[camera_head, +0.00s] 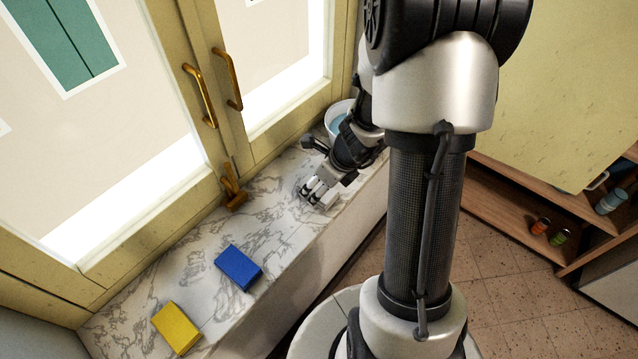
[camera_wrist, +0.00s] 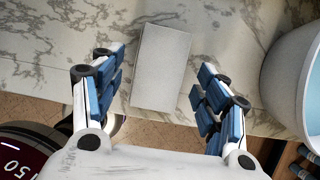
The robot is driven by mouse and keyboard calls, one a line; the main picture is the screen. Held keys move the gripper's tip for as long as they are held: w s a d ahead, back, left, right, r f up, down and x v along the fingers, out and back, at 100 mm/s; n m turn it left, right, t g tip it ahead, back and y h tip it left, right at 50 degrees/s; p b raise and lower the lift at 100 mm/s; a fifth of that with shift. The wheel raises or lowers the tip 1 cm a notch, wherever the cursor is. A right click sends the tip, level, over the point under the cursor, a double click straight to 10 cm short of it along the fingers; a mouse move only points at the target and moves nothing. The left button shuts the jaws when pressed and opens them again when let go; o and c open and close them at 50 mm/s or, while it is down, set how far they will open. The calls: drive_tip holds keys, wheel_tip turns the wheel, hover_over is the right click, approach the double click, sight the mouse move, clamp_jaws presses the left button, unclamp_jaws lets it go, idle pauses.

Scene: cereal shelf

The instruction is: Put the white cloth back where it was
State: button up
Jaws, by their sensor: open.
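The white cloth (camera_wrist: 160,66) shows in the wrist view as a flat pale rectangle on the marble sill (camera_wrist: 60,40). It lies near the sill's edge, between and a little ahead of my spread fingers. My gripper (camera_wrist: 160,98) is open, with a clear gap between the cloth and the fingers on both sides. In the head view my gripper (camera_head: 316,193) points down low over the sill (camera_head: 285,205); there the cloth is hidden or cannot be told from the pale fingers.
A blue block-like cloth (camera_head: 238,267) and a yellow one (camera_head: 176,328) lie on the sill at lower left. A white bucket (camera_head: 338,112) with a blue inside stands behind my gripper; it is at right in the wrist view (camera_wrist: 285,75). Window handles (camera_head: 201,97) jut out behind.

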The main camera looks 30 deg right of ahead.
drive_tip(key=p+v, duration=0.5)
drive_tip(key=v, duration=0.5)
drive_tip(key=s+a+r+n, duration=0.4)
drive_tip(key=a+r+n, duration=0.95)
drive_tip(key=n, duration=0.35)
drive_tip(key=s+r+n+h, duration=0.1)
drive_tip(key=s+r+n, duration=0.5)
drive_tip(key=s+n, duration=0.5)
drive_tip(key=n, duration=0.4)
drive_tip(key=shift+a+r+h, duration=0.3)
drive_tip(key=shift+a+r, duration=0.1)
drive_tip(key=shift+w, duration=0.1)
wheel_tip(320, 180, down, 11)
drive_tip(key=b, duration=1)
drive_tip(key=shift+b, duration=0.35)
drive_tip(key=shift+r, duration=0.1)
